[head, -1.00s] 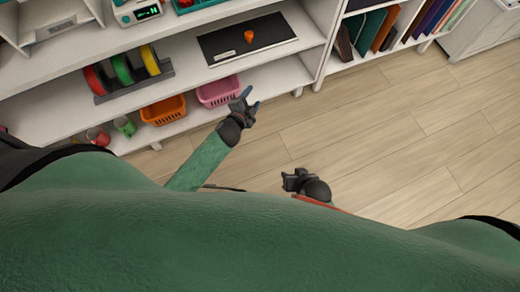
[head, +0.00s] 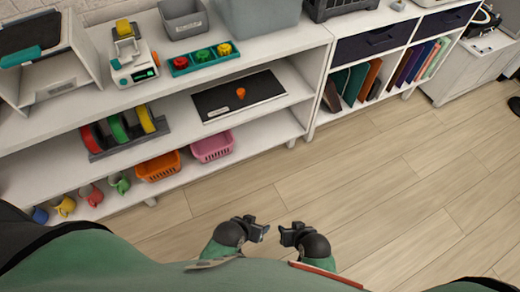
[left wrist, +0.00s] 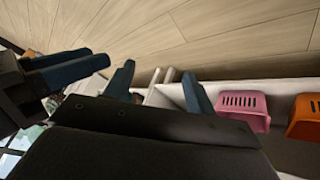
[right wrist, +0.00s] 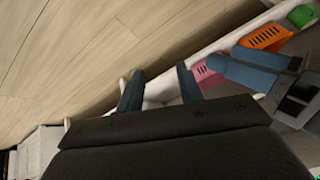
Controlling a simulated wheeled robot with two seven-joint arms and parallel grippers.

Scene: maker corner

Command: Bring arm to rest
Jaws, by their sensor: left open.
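My left gripper (head: 264,233) is low in the middle of the head view, above the wood floor and in front of the shelf. In the left wrist view its two blue fingers (left wrist: 158,90) stand apart with nothing between them. My right gripper (head: 284,236) is close beside it on the right, with a small gap between the two. In the right wrist view its fingers (right wrist: 160,88) also stand apart and empty. Each gripper also shows at the edge of the other wrist view. Neither touches a shelf item.
A white shelf unit (head: 292,128) holds a black board (head: 215,102) with an orange piece (head: 241,93), spools (head: 118,128), an orange basket (head: 158,166), a pink basket (head: 212,146) and several mugs. The wood floor (head: 380,200) in front and to the right is clear.

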